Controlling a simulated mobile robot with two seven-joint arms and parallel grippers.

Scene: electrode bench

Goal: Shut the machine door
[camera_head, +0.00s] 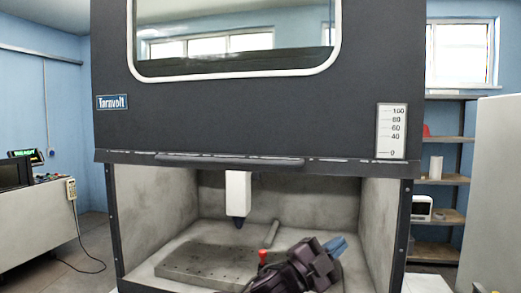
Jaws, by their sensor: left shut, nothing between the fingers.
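The machine door (230,115) is a dark grey panel with a window (235,62) and a long handle bar (230,160) along its lower edge. It is partly raised, and the chamber (180,195) shows open below it. My left gripper (337,246) has blue fingers, shut and empty. It appears low in front of the opening, below the door's edge and apart from the handle. I cannot tell whether it reaches inside. My right gripper is not in view.
In the chamber a white head (238,193) with a dark tip hangs above a grey block (205,262). A small red piece (263,256) shows beside my gripper. A scale (391,131) is on the right of the front. A console (40,215) stands left, shelves (435,180) right.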

